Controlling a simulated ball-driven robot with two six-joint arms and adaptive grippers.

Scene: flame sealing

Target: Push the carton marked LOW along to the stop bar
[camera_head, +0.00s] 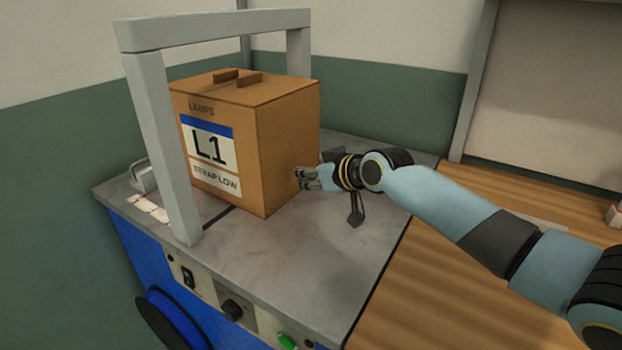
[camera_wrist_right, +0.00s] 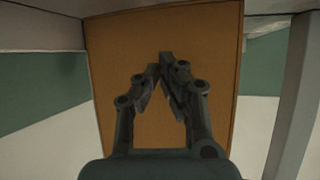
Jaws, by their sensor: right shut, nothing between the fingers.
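The brown carton (camera_head: 265,150) stands upright on the grey metal top of a machine, partly under a grey arch. Its front label reads L1 and STRAP LOW, and LAMPS is printed above. My right gripper (camera_head: 302,178) is shut and empty, its fingertips at the carton's right face, low down; contact is hard to tell. In the right wrist view the closed fingers (camera_wrist_right: 168,62) point at the plain carton face (camera_wrist_right: 215,60). A small metal piece (camera_head: 142,178) at the left edge of the top may be the stop bar. My left gripper is not in view.
The grey arch (camera_head: 165,130) rises around the carton's left part. The metal top (camera_head: 290,255) is clear in front of the carton. A wooden table (camera_head: 450,300) adjoins on the right. The blue machine front has a switch, a knob and a green button (camera_head: 287,341).

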